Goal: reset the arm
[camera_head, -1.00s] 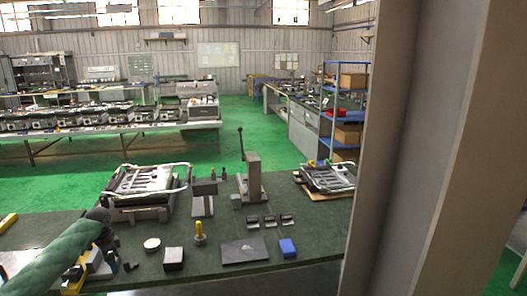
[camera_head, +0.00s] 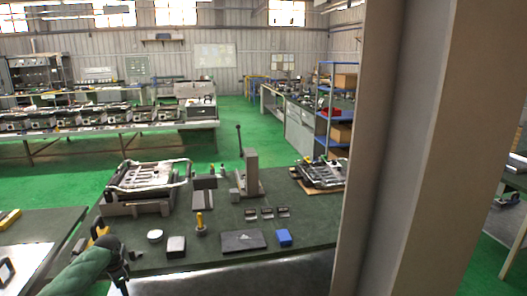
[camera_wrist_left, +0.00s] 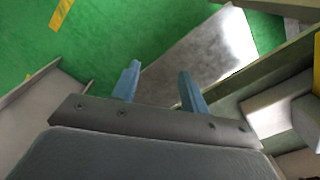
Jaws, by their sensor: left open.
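My left arm, in a green sleeve, comes in at the lower left of the head view. Its wrist and left gripper (camera_head: 122,284) are at the front left edge of the dark green workbench (camera_head: 310,232). In the left wrist view, the two blue fingers of the left gripper (camera_wrist_left: 157,90) stand apart with nothing between them. Below them are green floor and a grey metal surface (camera_wrist_left: 200,50). My right gripper is not in view.
The bench holds a heating element assembly (camera_head: 140,185), a lever press (camera_head: 248,175), a yellow-handled tool (camera_head: 200,222), a dark plate (camera_head: 243,241) and a blue block (camera_head: 284,238). A grey column (camera_head: 395,150) blocks the right side. Another table (camera_head: 55,222) stands at left.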

